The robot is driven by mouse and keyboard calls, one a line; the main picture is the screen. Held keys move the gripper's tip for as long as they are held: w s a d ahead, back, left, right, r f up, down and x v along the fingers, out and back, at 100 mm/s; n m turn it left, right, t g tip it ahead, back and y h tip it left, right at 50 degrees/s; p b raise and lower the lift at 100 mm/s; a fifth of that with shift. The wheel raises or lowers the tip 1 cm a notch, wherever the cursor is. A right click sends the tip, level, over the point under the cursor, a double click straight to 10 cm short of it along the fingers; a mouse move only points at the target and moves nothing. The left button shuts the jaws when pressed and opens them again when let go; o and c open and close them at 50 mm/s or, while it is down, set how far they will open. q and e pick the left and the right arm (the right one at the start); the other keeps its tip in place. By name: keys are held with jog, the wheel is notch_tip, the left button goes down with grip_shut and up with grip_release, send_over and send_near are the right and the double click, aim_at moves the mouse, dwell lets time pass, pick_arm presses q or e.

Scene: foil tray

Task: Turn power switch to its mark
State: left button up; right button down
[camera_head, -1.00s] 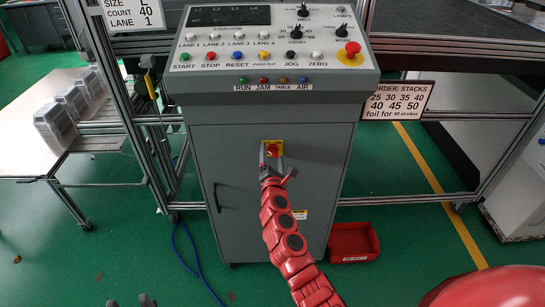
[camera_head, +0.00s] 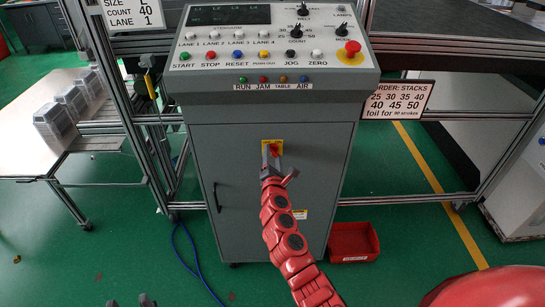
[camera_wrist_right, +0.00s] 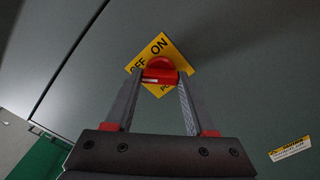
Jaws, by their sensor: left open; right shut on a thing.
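The power switch is a red knob (camera_head: 274,147) on a yellow plate (camera_head: 279,144) on the grey cabinet's front. In the right wrist view the knob (camera_wrist_right: 160,69) sits between my fingers, with a white line low on it. The yellow plate (camera_wrist_right: 178,50) looks tilted there, with "OFF" at its left and "ON" at its top; its lower part is partly hidden. My right gripper (camera_head: 275,158) is shut on the knob; it also shows in the right wrist view (camera_wrist_right: 158,84). My left gripper (camera_head: 131,301) is open and empty at the bottom edge, far from the cabinet.
The grey cabinet (camera_head: 240,200) carries a sloped button panel (camera_head: 270,50) above the switch. A dark door handle (camera_head: 217,198) is left of my right arm. A red bin (camera_head: 352,242) stands on the floor at right. A blue cable (camera_head: 190,255) lies at left.

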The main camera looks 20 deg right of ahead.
jog(key=shift+m+b, duration=7.4)
jog(key=shift+m, duration=1.3)
jog(key=shift+c, duration=1.2)
grip_release()
jog(key=shift+s, duration=0.1)
